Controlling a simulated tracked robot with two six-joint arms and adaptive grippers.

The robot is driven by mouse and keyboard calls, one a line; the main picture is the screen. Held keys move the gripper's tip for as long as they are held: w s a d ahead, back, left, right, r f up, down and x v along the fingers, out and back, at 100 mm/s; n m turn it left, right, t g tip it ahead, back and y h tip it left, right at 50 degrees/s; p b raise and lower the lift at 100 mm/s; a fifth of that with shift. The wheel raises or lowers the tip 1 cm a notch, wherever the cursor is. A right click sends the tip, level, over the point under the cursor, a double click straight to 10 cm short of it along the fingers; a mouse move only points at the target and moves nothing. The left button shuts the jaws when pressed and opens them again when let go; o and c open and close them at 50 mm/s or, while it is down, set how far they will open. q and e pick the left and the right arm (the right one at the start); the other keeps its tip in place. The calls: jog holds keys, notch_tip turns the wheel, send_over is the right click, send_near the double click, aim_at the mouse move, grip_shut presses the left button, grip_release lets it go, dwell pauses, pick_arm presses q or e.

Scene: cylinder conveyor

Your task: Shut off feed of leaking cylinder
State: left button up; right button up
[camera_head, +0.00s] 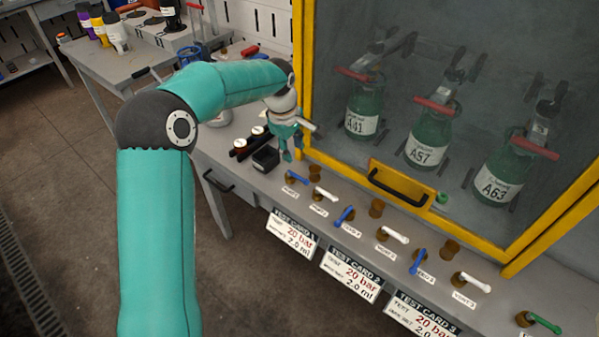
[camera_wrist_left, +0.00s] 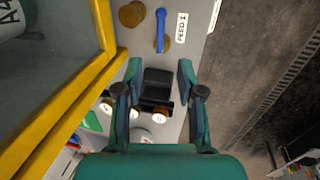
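Three green cylinders, A41 (camera_head: 364,108), A57 (camera_head: 427,138) and A63 (camera_head: 500,178), stand behind the glass of a yellow-framed cabinet. I cannot tell which one leaks. On the ledge in front are blue feed handles: feed 1 (camera_head: 297,178), a middle one (camera_head: 344,215) and a right one (camera_head: 418,260). My left gripper (camera_head: 287,150) is above the ledge near the cabinet's left corner, apart from the handles. In the left wrist view its fingers (camera_wrist_left: 160,85) are spread and empty, with feed 1's blue handle (camera_wrist_left: 160,30) ahead of them. My right gripper is out of view.
White vent handles (camera_head: 395,235) alternate with the blue ones, and a green handle (camera_head: 545,323) is at far right. A small black box (camera_head: 265,158) and gauges (camera_head: 240,143) lie below my gripper. The yellow frame (camera_head: 302,80) stands close beside it. Test cards (camera_head: 292,232) hang along the front.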

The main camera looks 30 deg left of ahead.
aim_at(298, 177)
pick_arm(q)
jog(key=f, duration=0.4)
jog(key=w+f, duration=0.1)
jog(key=f, duration=0.2)
jog(key=w+f+p, duration=0.1)
jog(key=f, duration=0.3)
jog(key=shift+w+d+f, duration=0.1)
jog(key=shift+f, duration=0.2)
grip_shut()
